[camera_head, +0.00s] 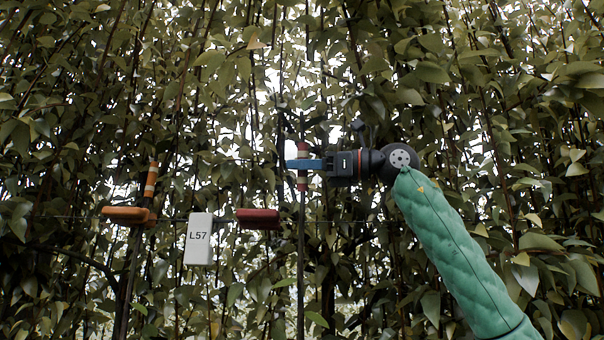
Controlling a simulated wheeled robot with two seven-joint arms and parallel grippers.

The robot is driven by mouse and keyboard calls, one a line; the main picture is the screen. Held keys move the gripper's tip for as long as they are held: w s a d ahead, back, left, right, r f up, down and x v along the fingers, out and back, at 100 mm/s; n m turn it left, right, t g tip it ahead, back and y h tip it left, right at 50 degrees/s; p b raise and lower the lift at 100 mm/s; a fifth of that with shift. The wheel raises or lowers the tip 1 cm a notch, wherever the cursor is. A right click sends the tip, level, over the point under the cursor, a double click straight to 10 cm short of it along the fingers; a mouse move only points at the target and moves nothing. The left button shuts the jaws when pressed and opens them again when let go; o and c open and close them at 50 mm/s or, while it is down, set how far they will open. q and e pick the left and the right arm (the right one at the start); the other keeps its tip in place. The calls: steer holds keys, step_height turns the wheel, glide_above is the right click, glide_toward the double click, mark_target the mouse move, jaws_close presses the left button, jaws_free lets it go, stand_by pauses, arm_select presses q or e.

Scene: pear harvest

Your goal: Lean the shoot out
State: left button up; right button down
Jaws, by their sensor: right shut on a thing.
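A thin, dark, upright shoot (301,255) with a red-and-white band (302,182) stands near the middle of the head view. My right gripper (303,164) reaches in from the right, and its blue fingers are shut on this shoot at the band. The shoot looks nearly upright. Its upper part is partly lost among the leaves. My left gripper is not in view.
A second shoot with an orange-and-white band (151,180) stands at the left. An orange block (125,213), a white tag reading L57 (198,240) and a dark red block (258,218) sit along a thin horizontal wire. Dense leaves and stems fill the background.

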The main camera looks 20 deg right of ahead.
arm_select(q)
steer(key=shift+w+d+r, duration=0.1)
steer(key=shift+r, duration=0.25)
arm_select(e)
steer(key=shift+s, duration=0.25)
steer(key=c, duration=1.3)
jaws_free()
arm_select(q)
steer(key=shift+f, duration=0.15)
arm_select(e)
steer(key=shift+d+f, duration=0.1)
steer(key=shift+s+d+f+b, duration=0.1)
steer(key=shift+s+d+b, duration=0.05)
steer(key=shift+d+b, duration=0.15)
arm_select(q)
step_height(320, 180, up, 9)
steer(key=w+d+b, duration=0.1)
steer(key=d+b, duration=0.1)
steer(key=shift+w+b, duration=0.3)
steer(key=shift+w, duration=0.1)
arm_select(e)
steer(key=v, duration=0.7)
steer(key=shift+f, duration=0.1)
